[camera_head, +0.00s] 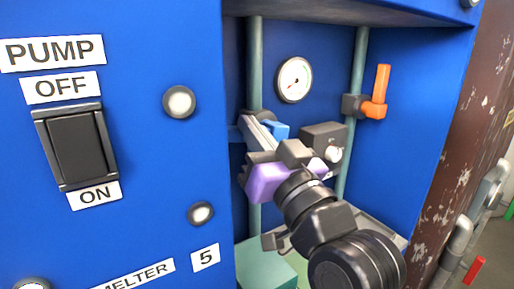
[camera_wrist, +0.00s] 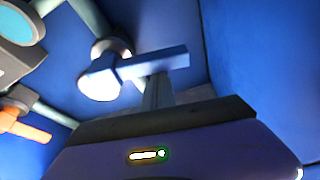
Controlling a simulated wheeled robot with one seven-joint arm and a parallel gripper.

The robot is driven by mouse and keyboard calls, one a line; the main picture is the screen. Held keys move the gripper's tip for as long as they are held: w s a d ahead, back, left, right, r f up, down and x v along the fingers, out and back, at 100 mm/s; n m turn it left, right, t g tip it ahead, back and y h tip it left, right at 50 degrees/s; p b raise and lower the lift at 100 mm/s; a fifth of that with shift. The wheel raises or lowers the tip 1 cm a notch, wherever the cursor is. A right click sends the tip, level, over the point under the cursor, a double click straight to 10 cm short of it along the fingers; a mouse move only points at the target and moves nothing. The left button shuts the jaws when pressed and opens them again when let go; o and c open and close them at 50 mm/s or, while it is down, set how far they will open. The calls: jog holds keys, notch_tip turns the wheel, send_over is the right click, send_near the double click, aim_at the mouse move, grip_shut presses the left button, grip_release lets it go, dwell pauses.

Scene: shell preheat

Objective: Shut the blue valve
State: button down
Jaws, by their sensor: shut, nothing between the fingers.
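The blue valve (camera_head: 280,131) sits on the left vertical pipe inside the blue cabinet recess, partly hidden behind my gripper in the head view. In the wrist view its blue lever (camera_wrist: 158,62) reaches right from a pale round hub (camera_wrist: 100,82), at an angle to the pipe. My gripper (camera_head: 252,122) is shut and empty, at the valve. In the wrist view its fingertips (camera_wrist: 157,82) are right by the lever's underside; I cannot tell whether they touch it.
An orange valve (camera_head: 376,106) with its lever up is on the right pipe (camera_head: 358,68). A round gauge (camera_head: 294,80) is on the back wall between the pipes. The recess's left edge and a pump switch (camera_head: 76,147) panel are to the left.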

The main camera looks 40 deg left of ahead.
jog(key=shift+s+a+f+n+g+b, duration=0.15)
jog(key=shift+f+n+g+b, duration=0.25)
jog(key=shift+f+n+b, duration=0.45)
jog(key=shift+f+b, duration=0.1)
jog(key=shift+b, duration=0.2)
notch_tip(320, 180, up, 4)
jog(key=p, duration=0.4)
jog(key=b+v, duration=0.1)
jog(key=v, duration=0.9)
